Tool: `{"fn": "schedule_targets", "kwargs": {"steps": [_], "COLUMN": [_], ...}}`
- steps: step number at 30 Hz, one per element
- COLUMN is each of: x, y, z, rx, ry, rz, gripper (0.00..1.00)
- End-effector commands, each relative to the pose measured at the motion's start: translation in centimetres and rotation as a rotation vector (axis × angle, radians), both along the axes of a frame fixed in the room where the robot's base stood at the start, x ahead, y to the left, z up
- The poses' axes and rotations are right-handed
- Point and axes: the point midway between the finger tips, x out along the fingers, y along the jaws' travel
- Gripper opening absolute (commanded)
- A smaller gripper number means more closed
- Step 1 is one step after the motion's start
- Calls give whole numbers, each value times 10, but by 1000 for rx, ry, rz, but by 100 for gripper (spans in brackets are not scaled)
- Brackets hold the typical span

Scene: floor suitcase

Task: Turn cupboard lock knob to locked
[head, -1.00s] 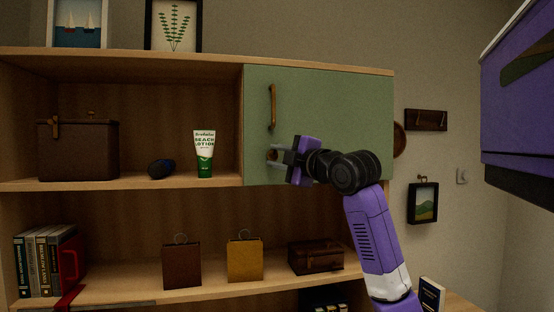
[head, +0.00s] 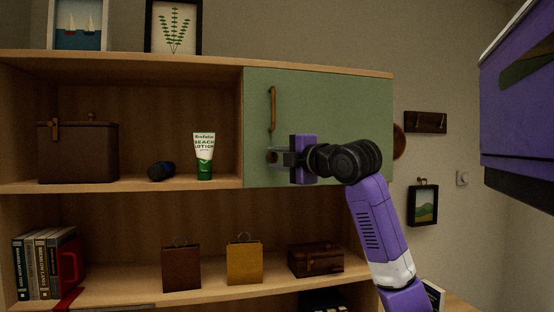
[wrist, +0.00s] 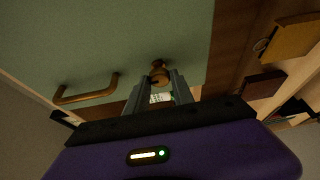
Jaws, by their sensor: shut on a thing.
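The green cupboard door (head: 335,110) is closed at the upper right of the shelf unit. Its small brownish lock knob (head: 271,157) sits near the door's lower left corner, partly covered by my fingers. My gripper (head: 275,158) reaches it from the right and is shut on it. In the wrist view the brass-coloured knob (wrist: 159,73) sits between the tips of my gripper (wrist: 158,83). It has a dark slot-like mark, but I cannot read whether it stands at locked. The door's bar handle (head: 272,108) is above the knob and shows in the wrist view (wrist: 88,93).
Bags and a brown case (head: 315,259) stand on the shelf below. A framed picture (head: 423,205) hangs on the right wall.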

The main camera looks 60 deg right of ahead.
Motion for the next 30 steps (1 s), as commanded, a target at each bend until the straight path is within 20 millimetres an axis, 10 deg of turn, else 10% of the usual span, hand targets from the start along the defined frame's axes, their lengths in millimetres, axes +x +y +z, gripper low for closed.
{"fn": "schedule_targets", "kwargs": {"steps": [3, 14, 30], "x": [1, -2, -65], "y": [0, 1, 33], "z": [-1, -1, -1], "rx": [1, 1, 0], "ry": [3, 0, 0], "rz": [1, 0, 1], "gripper": [48, 49, 49]}}
